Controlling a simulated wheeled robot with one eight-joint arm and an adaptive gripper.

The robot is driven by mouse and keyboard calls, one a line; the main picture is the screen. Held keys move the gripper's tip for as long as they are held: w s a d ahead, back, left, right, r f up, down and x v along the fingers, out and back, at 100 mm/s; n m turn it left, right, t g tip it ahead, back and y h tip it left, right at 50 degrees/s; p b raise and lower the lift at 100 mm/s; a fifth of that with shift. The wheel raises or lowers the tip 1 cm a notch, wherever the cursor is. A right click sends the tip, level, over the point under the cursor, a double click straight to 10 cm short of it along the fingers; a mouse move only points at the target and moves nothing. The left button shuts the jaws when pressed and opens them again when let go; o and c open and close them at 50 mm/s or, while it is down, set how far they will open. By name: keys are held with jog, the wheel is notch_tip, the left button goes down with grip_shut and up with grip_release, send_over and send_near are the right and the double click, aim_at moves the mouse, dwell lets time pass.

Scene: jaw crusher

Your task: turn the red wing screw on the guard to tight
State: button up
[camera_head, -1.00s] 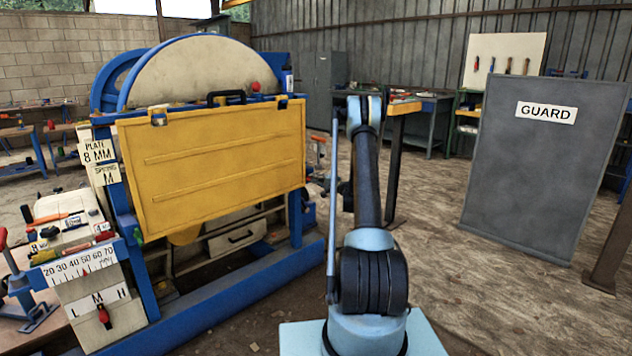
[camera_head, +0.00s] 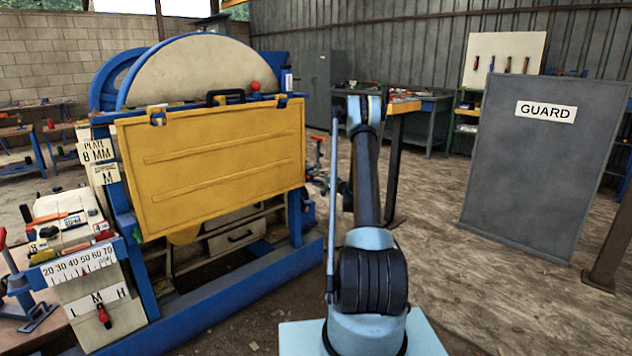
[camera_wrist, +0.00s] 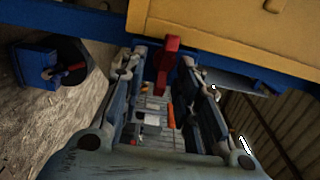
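The yellow guard (camera_head: 222,165) hangs upright on the front of the blue-framed crusher. In the wrist view the guard (camera_wrist: 225,28) fills the upper right. The red wing screw (camera_wrist: 168,66) shows below its edge, its long wing running roughly up and down the picture. My gripper (camera_wrist: 163,60) is open, with one finger on each side of the screw. I cannot make out the wing screw or my fingertips in the head view.
A blue beam (camera_wrist: 65,22) crosses the top of the wrist view, close to my fingers. A grey board marked GUARD (camera_head: 525,165) stands at right. A control box (camera_head: 92,300) with a red lever is at lower left.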

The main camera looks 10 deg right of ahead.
jog(key=shift+s, duration=0.1)
jog(key=v, duration=1.1)
jog(key=shift+s+d, duration=0.25)
jog(key=shift+s, duration=0.05)
